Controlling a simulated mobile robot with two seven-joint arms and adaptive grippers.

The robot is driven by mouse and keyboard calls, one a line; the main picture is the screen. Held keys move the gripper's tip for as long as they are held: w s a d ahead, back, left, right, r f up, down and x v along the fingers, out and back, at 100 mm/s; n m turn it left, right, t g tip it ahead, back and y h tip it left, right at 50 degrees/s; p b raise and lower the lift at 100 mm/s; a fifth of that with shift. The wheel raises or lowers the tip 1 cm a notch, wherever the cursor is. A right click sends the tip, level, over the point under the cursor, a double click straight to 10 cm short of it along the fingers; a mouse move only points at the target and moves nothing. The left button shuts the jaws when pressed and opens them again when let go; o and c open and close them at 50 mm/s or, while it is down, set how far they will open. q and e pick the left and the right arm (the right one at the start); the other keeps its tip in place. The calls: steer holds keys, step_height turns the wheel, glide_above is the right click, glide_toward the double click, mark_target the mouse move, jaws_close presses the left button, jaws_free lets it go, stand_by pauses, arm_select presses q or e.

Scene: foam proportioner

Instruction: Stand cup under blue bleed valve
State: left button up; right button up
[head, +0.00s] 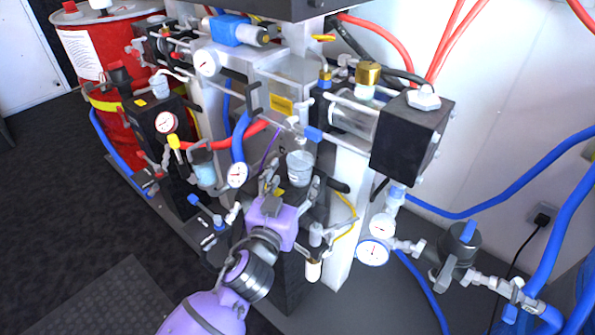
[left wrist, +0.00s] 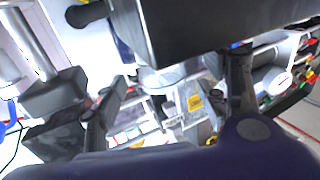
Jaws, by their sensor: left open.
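A clear cup (head: 300,168) stands upright in the middle of the head view, on or just above a dark block of the machine; its base is partly hidden. The blue bleed valve (head: 313,134) appears to be the small blue handle just above the cup. My left gripper (head: 292,187) reaches up from below, its open fingers at either side of the cup's lower part. I cannot tell whether they touch it. In the left wrist view, the open left gripper (left wrist: 168,98) has a pale translucent round thing, probably the cup (left wrist: 160,78), between and beyond its fingers. My right gripper is out of view.
A black pump block (head: 412,132) overhangs at the right. Pressure gauges (head: 373,252), blue hoses (head: 500,207) and fittings crowd around the gripper. Another small clear container (head: 205,174) is at the left. A red drum (head: 105,60) stands behind. The dark floor at left is free.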

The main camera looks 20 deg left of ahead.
arm_select(q)
steer(key=s, duration=0.8)
steer(key=shift+s, duration=0.25)
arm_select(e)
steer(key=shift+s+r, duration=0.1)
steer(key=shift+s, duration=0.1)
arm_select(q)
steer(key=shift+d, duration=0.1)
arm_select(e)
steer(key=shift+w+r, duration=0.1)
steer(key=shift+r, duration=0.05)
